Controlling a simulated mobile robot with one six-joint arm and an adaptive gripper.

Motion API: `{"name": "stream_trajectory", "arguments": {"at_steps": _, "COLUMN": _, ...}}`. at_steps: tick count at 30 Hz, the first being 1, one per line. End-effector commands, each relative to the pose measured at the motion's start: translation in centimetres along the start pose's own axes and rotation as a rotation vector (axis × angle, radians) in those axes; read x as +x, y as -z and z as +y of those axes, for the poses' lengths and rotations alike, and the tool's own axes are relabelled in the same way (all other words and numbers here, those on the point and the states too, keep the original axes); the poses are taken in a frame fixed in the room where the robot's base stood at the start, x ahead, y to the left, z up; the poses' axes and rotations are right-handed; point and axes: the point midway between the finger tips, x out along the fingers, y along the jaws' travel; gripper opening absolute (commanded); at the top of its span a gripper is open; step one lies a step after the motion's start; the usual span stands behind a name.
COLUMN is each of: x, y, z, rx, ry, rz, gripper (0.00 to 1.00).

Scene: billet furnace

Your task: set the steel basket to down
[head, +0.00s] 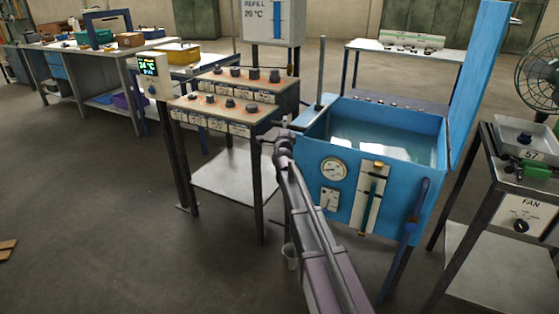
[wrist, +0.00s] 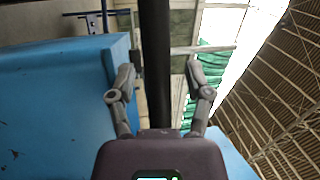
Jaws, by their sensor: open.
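A blue tank (head: 378,185) stands with its lid (head: 480,80) raised, and liquid and pale patches show inside. I cannot make out a steel basket for certain; the pale patches may be reflections. An upright dark rod (head: 321,75) rises at the tank's left end. My gripper (head: 284,136) is at the tank's left side, small and partly hidden by my arm. In the wrist view my gripper (wrist: 161,75) is open, with a dark bar (wrist: 156,60) running between or behind the spread fingers. I cannot tell whether they touch it.
A stand with sample blocks and dark knobs (head: 235,100) is left of my gripper. A blue lever (head: 417,205), a gauge (head: 334,169) and a slotted plate (head: 368,197) are on the tank front. A scale table (head: 500,190) stands right.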

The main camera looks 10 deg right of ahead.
Motion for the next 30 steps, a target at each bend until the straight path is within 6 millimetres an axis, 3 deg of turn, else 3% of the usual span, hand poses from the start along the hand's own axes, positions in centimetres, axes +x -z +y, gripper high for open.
{"name": "stream_trajectory", "arguments": {"at_steps": 30, "x": 1.5, "y": 0.6, "z": -8.3, "rx": -0.001, "ry": 0.001, "rz": 0.001, "gripper": 0.65}}
